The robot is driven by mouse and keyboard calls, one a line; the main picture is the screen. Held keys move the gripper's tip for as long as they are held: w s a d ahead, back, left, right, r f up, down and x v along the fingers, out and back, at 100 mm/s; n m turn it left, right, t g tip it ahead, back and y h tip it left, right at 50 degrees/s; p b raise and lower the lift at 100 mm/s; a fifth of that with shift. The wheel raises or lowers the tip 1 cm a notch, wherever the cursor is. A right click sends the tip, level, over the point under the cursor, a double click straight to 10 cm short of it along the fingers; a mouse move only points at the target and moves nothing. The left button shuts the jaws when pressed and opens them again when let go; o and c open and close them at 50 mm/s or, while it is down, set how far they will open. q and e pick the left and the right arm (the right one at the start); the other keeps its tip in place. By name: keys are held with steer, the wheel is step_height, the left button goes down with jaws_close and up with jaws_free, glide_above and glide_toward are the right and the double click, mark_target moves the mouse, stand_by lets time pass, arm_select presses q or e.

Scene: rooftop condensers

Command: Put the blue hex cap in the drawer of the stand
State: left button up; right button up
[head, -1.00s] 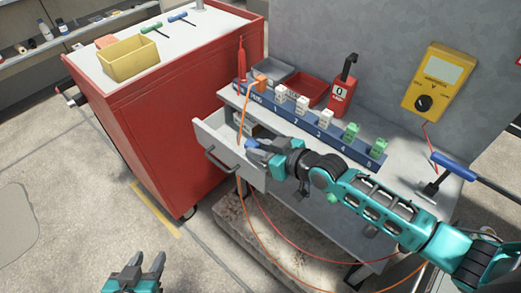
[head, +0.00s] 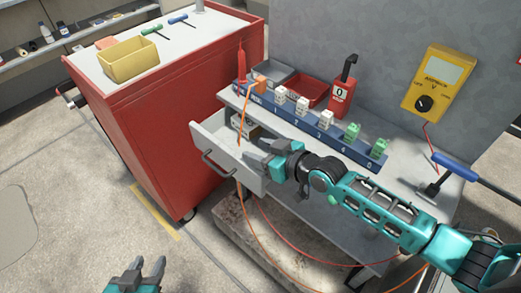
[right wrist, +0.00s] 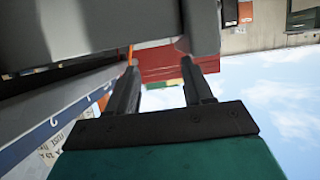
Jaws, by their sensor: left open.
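The stand (head: 407,170) is a grey bench with its drawer (head: 215,136) pulled open at the left end. My right gripper (head: 262,153) is over the right part of the drawer. In the right wrist view its two fingers (right wrist: 159,75) are apart with nothing between them. The blue hex cap is not visible in either current view; the drawer's walls and my gripper hide part of the drawer's inside. My left gripper (head: 149,264) is open and empty at the bottom edge, over the floor, away from the stand.
A blue numbered rail (head: 312,130) with white and green blocks runs along the stand top. A red lockout box (head: 342,97), a red tray (head: 303,90) and an orange cable are near. A red cabinet (head: 190,130) stands close to the drawer's left. A blue-handled tool (head: 453,165) lies right.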

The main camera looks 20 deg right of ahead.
steer(key=shift+s+f, duration=0.35)
steer(key=shift+f, duration=0.35)
steer(key=w+r+p+v, duration=0.1)
steer(key=r+p+v, duration=0.15)
steer(key=v, duration=0.95)
arm_select(q)
step_height(320, 180, up, 3)
steer(key=shift+w+f, duration=0.15)
arm_select(e)
steer(key=s+f+m+h, duration=0.4)
steer(key=s+f+h, duration=0.1)
steer(key=s+f, duration=0.4)
step_height(320, 180, down, 2)
steer(key=shift+a+g+h, duration=0.25)
steer(key=shift+g+h, duration=0.05)
steer(key=shift+g, duration=0.1)
arm_select(q)
steer(key=shift+c, duration=0.3)
